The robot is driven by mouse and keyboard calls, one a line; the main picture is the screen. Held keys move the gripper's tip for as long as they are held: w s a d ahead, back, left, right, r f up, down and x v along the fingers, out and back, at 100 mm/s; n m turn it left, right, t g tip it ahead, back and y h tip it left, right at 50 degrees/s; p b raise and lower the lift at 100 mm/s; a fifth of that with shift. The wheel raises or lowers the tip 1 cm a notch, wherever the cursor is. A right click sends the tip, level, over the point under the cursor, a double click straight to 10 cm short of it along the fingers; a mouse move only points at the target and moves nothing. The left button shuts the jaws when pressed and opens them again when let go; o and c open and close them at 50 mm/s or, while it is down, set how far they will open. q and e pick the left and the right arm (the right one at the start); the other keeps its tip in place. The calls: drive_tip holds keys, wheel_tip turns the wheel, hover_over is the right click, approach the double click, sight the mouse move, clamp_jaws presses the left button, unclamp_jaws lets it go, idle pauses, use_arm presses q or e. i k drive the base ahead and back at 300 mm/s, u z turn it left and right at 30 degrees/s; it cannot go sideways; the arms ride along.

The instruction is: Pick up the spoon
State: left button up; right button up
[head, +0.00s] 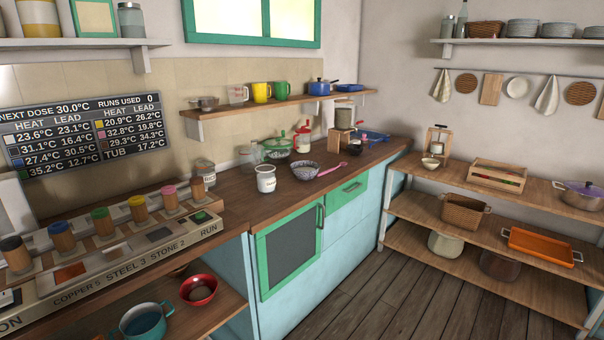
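A pink long-handled utensil (332,169), which looks like the spoon, lies on the wooden counter beside a patterned bowl (304,171). It is small in the head view, and I cannot tell whether its left end touches the bowl. Neither of my grippers shows in the head view.
A wall shelf (270,106) with cups overhangs the counter. A control panel (150,254) with several coloured-top cylinders fills the left. Open floor (410,295) lies in front.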

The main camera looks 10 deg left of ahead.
sight(342, 164)
drive_tip(key=z, duration=0.25)
drive_tip(key=k, duration=0.25)
drive_tip(key=z, duration=0.95)
drive_tip(key=k, duration=1.1)
drive_tip(key=z, duration=0.6)
drive_tip(key=i, duration=1.15)
drive_tip(key=u, duration=0.45)
drive_tip(key=i, duration=2.4)
drive_tip(key=u, duration=0.8)
drive_tip(key=i, duration=1.55)
drive_tip(key=u, duration=1.95)
drive_tip(key=i, duration=1.2)
drive_tip(key=u, duration=1.05)
